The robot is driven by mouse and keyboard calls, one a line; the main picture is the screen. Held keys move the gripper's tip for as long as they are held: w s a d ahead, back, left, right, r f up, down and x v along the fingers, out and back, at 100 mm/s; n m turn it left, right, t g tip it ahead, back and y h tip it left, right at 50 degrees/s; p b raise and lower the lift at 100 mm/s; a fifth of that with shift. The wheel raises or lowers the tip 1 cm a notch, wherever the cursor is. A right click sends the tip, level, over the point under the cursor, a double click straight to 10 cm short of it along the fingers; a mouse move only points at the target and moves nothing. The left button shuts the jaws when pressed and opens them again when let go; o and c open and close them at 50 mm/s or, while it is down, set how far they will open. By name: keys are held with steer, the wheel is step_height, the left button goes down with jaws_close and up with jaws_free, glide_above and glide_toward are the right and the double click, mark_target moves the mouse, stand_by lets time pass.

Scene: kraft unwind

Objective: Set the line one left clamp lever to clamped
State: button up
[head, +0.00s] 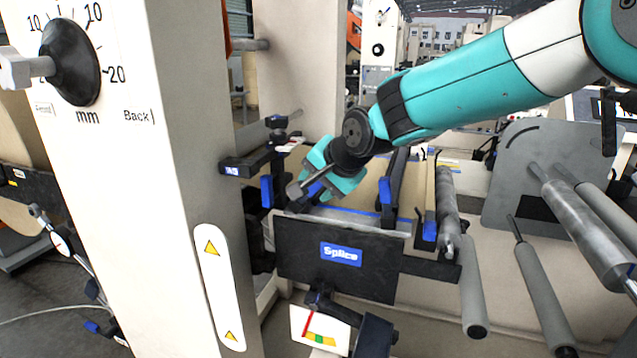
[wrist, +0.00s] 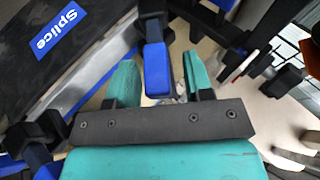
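The splice table, with its dark front plate (head: 340,262) marked "Splice", stands below my gripper (head: 326,180). A blue lever tip (wrist: 157,68) on a black arm lies between my gripper's two teal fingers (wrist: 158,58) in the wrist view. The fingers are open, with a gap visible on the lever's right side; contact on its left side is hard to tell. In the head view, a blue lever (head: 267,191) hangs at the table's left end and another (head: 385,190) stands near the middle. The label naming the left clamp is not readable, and my gripper hides part of the clamp area.
A white machine column (head: 170,180) with a black dial knob (head: 70,62) stands close on the left. Grey rollers (head: 545,300) and a grey plate (head: 520,190) are on the right. A further blue-tipped part (head: 430,230) is at the table's right end.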

steer(key=b+v, duration=0.3)
steer(key=v, duration=1.4)
steer(key=shift+r, duration=0.15)
steer(key=shift+d, duration=0.1)
steer(key=shift+c, duration=0.5)
